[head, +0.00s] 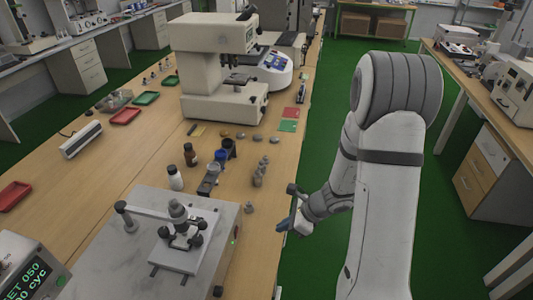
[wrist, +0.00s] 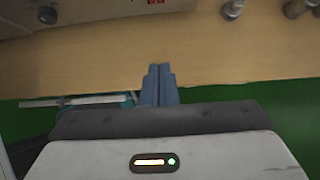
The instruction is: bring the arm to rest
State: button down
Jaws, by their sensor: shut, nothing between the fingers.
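My arm shows large on the right of the head view, hanging over the green floor beside the wooden bench. My gripper (head: 284,225) is near the bench's right edge. In the wrist view the two blue fingers of my gripper (wrist: 159,68) lie side by side, shut, with nothing held. They point toward the wooden bench top (wrist: 120,60). The fingertips overlap the bench edge in the wrist view; I cannot tell their height above it.
A marble slab (head: 80,240) with a clamp fixture (head: 182,235) sits on the bench left of my gripper. Small grey weights (head: 259,175), dark bottles (head: 190,155) and a large cream instrument (head: 205,65) stand farther back. The green floor (head: 310,260) is open beside the bench.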

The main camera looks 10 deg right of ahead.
jog(key=s+a+r+n+g+h, duration=0.1)
jog(key=s+r+n, duration=0.2)
jog(key=r+n, duration=0.25)
jog(key=s+a+r+n+h, duration=0.1)
jog(key=s+r+n, duration=0.2)
jog(key=r+n, duration=0.3)
jog(key=s+d+r+n+t+h, duration=0.1)
jog(key=s+d+r+n+h, duration=0.4)
jog(key=s+r+n, duration=0.5)
jog(key=shift+r+t, duration=0.4)
jog(key=shift+r, duration=0.85)
jog(key=shift+d+n, duration=0.1)
jog(key=shift+n, duration=0.15)
